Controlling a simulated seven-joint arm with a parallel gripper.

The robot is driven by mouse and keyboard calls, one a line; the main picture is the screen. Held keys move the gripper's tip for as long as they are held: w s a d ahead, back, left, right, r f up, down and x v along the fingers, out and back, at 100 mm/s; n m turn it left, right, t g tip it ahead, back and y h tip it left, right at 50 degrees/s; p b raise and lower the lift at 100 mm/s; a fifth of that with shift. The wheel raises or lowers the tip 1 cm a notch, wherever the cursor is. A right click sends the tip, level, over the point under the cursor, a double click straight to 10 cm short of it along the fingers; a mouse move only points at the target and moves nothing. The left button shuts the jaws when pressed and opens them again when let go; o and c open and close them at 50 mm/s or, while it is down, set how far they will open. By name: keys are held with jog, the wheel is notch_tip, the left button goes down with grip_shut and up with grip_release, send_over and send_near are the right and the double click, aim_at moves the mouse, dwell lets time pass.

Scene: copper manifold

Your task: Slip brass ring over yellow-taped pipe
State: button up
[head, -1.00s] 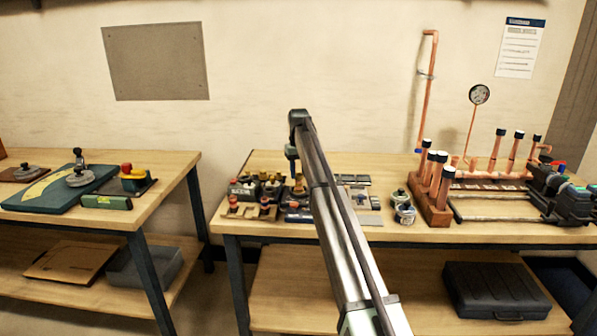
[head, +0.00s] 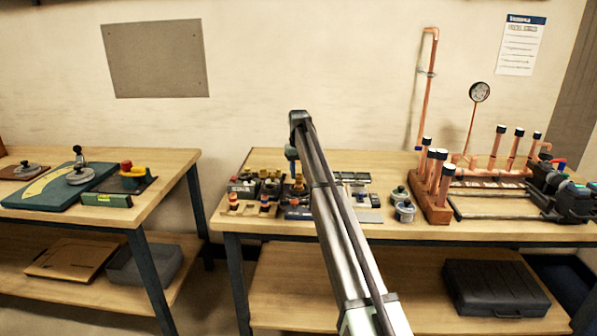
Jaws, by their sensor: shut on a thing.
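My gripper (head: 292,168) hangs pointing down over the left half of the right workbench, among small fittings. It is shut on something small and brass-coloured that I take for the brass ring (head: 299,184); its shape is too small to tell. My arm hides part of this spot. Several upright copper pipes with black caps (head: 437,170) stand in a wooden block on the right of the bench, well apart from my gripper. More capped pipes (head: 498,147) rise from the copper manifold behind. I cannot make out yellow tape on any pipe.
Dark holders with small fittings (head: 262,184) crowd the bench's left side. Round tins (head: 404,205) stand between my arm and the wooden block. A tall bent pipe (head: 428,80), a gauge (head: 479,92) and a dark vise-like tool (head: 567,190) are at the right. The middle back of the bench is clear.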

jog(key=shift+f, duration=0.1)
dwell(0.3)
jog(key=o, duration=1.5)
notch_tip(320, 180, up, 8)
dwell(0.6)
jog(key=shift+a, duration=0.1)
